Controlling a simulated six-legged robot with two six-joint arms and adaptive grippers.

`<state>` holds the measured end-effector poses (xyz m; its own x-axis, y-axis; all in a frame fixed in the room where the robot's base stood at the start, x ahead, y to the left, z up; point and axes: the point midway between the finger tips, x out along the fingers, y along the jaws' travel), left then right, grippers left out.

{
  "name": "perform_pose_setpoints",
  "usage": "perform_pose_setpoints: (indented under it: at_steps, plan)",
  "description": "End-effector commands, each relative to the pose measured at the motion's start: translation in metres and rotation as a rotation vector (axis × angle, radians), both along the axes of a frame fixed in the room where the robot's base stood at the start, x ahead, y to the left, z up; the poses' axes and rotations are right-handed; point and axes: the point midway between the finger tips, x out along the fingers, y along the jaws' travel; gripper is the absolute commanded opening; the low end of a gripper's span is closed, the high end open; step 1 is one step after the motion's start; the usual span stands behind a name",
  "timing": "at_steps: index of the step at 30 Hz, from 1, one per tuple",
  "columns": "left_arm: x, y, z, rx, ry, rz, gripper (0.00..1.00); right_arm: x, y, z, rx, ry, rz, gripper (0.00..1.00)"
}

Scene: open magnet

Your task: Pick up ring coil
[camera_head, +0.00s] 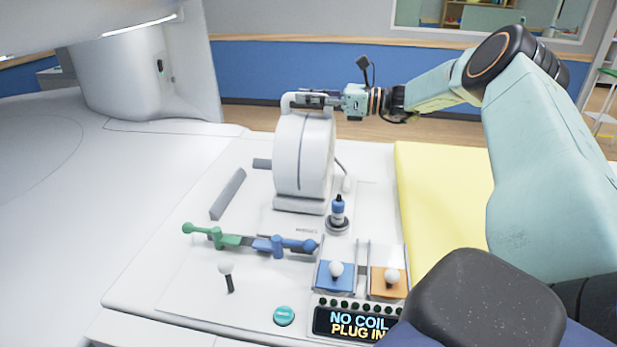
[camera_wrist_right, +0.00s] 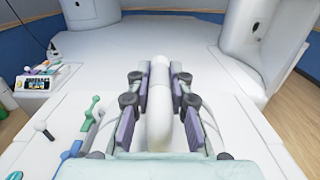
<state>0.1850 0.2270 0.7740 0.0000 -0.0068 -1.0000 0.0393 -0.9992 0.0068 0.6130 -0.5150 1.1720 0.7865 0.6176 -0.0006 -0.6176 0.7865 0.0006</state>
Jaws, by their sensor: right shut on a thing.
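The ring coil (camera_head: 303,158) is a thick white ring with a handle on top. It stands upright on a white base (camera_head: 299,204) in the middle of the table, in the head view. My right gripper (camera_head: 317,100) reaches in from the right and is shut on the handle at the top of the coil. In the right wrist view the white handle (camera_wrist_right: 161,100) runs between the two fingers of my right gripper (camera_wrist_right: 158,78). I cannot tell whether the coil is clear of its base. My left gripper is not in view.
A yellow pad (camera_head: 440,190) is at right. The magnet housing (camera_head: 150,75) stands behind left.

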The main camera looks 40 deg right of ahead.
Motion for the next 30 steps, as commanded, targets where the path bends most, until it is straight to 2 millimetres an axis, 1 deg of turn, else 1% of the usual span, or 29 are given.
perform_pose_setpoints:
  at_steps: [1, 8, 11, 22, 27, 30]
  plan:
    - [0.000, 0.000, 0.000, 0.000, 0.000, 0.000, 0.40, 0.001, 0.000, 0.005, 0.003, -0.010, 0.001, 0.00]
    - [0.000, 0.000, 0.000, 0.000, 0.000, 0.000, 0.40, 0.001, 0.000, 0.008, 0.003, -0.010, 0.000, 0.00]
    - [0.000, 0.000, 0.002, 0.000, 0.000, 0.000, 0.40, 0.001, 0.000, 0.017, 0.002, -0.012, 0.000, 0.00]
    - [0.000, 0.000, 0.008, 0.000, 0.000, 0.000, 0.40, 0.000, 0.000, 0.077, 0.003, -0.013, 0.000, 0.00]
    - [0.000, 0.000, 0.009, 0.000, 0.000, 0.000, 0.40, 0.000, 0.000, 0.096, 0.002, -0.011, 0.000, 0.00]
    - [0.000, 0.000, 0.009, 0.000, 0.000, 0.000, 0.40, 0.000, 0.000, 0.102, 0.003, -0.009, -0.001, 0.00]
